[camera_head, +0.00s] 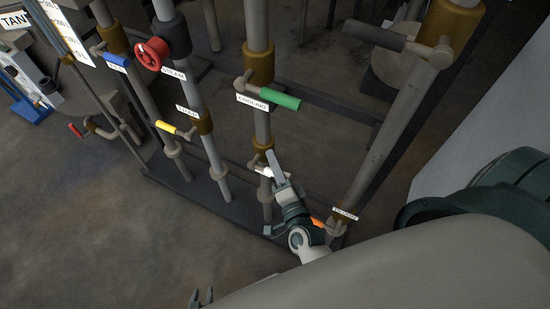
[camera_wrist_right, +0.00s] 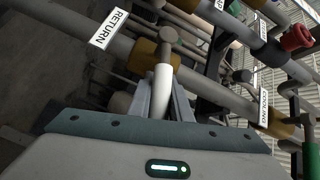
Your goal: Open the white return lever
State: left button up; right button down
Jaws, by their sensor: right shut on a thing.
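The white return lever (camera_wrist_right: 162,92) points from its valve down between the fingers of my right gripper (camera_wrist_right: 166,108) in the right wrist view. The fingers are shut on it, one on each side. The return label (camera_wrist_right: 110,29) is on the pipe beside the valve. In the head view my right gripper (camera_head: 275,170) reaches up to the brass return valve (camera_head: 262,145) on the middle pipe, and its fingers mostly hide the lever. My left gripper (camera_head: 202,298) shows only as fingertips at the bottom edge, apart and with nothing seen between them.
A green lever (camera_head: 280,99) sits above on the same pipe. A yellow lever (camera_head: 166,127), a red wheel (camera_head: 151,53) and a blue lever (camera_head: 117,59) are to the left. A grey lever (camera_head: 374,36) is upper right. An orange lever (camera_head: 318,222) is close by my right wrist.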

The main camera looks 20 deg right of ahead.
pick_arm(q)
jog(key=shift+d+r, duration=0.1)
jog(key=shift+d, duration=0.05)
pick_arm(e)
jog(key=shift+r, duration=0.1)
pick_arm(q)
jog(key=shift+w, duration=0.1)
pick_arm(e)
jog(key=c, duration=1.6)
grip_release()
jog(key=shift+c, duration=0.2)
jog(key=shift+s, duration=0.1)
